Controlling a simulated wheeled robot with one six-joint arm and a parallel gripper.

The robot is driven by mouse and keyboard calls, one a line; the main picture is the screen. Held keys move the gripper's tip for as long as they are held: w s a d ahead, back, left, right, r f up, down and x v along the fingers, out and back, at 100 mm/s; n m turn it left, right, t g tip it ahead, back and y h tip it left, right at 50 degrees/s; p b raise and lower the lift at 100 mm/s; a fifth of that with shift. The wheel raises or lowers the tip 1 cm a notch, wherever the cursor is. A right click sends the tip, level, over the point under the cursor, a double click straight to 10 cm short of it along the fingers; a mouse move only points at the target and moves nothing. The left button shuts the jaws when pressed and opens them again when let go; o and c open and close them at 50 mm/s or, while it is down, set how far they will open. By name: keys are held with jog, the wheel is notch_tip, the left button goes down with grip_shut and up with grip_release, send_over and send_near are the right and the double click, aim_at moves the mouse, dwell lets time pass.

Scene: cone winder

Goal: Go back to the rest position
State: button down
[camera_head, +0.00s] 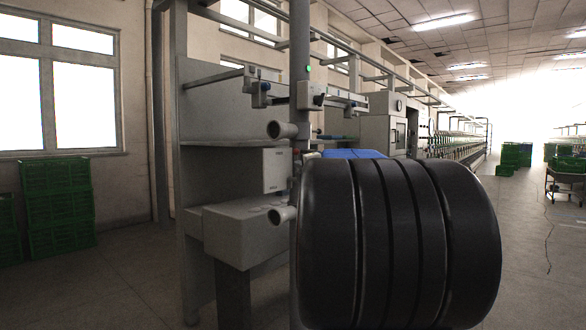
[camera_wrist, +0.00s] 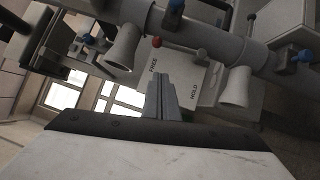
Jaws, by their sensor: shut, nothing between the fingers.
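My gripper (camera_wrist: 161,78) shows in the wrist view, its two grey fingers closed together with nothing between them. The fingertips appear in front of a pale panel (camera_wrist: 188,72) with the words FREE and HOLD and a red knob (camera_wrist: 157,42); I cannot tell the gap between them. Two grey cone-shaped holders (camera_wrist: 122,48) and (camera_wrist: 235,88) flank the fingers. In the head view the winder (camera_head: 225,120) stands left of centre, with an upper grey holder (camera_head: 282,130) and a lower one (camera_head: 283,215). My gripper does not show in the head view.
A large dark ribbed shape fills the near right of centre in the head view and hides what is behind it. Green crates (camera_head: 58,205) are stacked at the left wall. A cart (camera_head: 567,178) stands far right. The floor (camera_head: 125,280) at the left front is clear.

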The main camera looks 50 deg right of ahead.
jog(key=shift+s+a, duration=0.1)
jog(key=shift+s, duration=0.05)
jog(key=s+a+f+m+g+y, duration=0.1)
jog(key=s+a+f+m+g, duration=0.2)
jog(key=a+f, duration=0.45)
jog(key=s+a+f+m+g+y, duration=0.1)
jog(key=s+a+f+m, duration=0.1)
jog(key=a+f+m, duration=0.5)
jog(key=s+a+f+m+g+y, duration=0.1)
jog(key=s+a+f+g, duration=0.15)
jog(key=a+f, duration=0.6)
jog(key=s+a+f+m+g+y, duration=0.1)
jog(key=s+a+f+g+y, duration=0.1)
jog(key=s+a+f, duration=0.5)
jog(key=s+a+f+m+g+y, duration=0.2)
jog(key=s+a+f, duration=0.6)
jog(key=s+a, duration=0.4)
jog(key=shift+s+a+f+g+y, duration=0.3)
jog(key=shift+a+g+y, duration=0.45)
jog(key=shift+a+y, duration=0.45)
jog(key=shift+d+r, duration=0.1)
jog(key=shift+d, duration=0.1)
